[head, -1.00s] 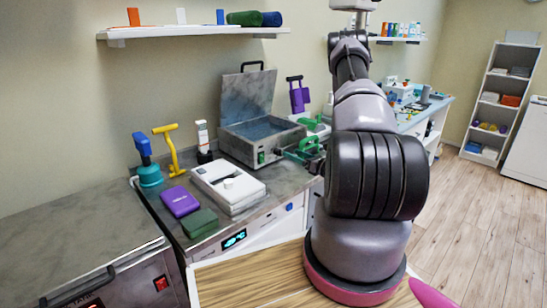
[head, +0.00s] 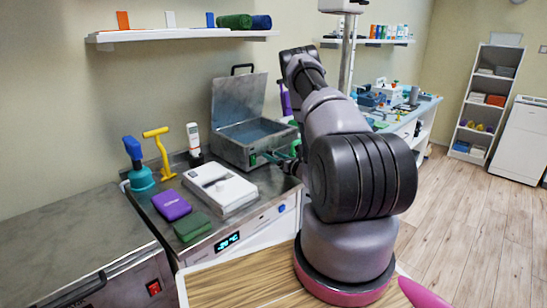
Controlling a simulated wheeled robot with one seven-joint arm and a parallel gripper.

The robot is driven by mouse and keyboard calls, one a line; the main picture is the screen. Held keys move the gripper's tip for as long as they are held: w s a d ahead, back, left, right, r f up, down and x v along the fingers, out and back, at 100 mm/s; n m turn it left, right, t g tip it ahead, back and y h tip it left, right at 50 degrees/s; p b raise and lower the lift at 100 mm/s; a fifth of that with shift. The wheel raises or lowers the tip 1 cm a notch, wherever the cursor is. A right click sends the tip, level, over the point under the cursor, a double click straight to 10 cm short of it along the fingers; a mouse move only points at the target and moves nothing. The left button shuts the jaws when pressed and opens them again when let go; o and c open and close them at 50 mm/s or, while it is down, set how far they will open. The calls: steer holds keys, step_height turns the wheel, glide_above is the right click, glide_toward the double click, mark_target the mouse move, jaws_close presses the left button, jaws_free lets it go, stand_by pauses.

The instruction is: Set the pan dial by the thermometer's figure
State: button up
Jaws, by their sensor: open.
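The metal pan (head: 226,148) stands at the back of the grey counter, its lid (head: 239,100) raised and water-like blue inside. A small green-marked dial (head: 253,160) is on its front face. The thermometer (head: 193,138) appears to be the white upright device left of the pan; its figure is too small to read. My gripper (head: 280,156), with green fingers, is close to the pan's front right, just right of the dial. It is open; I cannot tell whether it touches the dial. My arm partly hides that area.
A white box-like device (head: 232,195), a purple pack (head: 171,205) and a green pack (head: 193,228) lie in front of the pan. A yellow handled tool (head: 160,150) and a blue-teal one (head: 139,175) stand left. A lit display (head: 227,242) is on the counter front.

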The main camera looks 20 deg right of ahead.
jaws_close()
steer(key=shift+m, duration=0.3)
steer(key=m, duration=0.5)
steer(key=shift+g, duration=0.3)
steer(key=m, duration=0.5)
steer(key=shift+d+m, duration=0.1)
steer(key=shift+m, duration=0.3)
stand_by(0.4)
jaws_free()
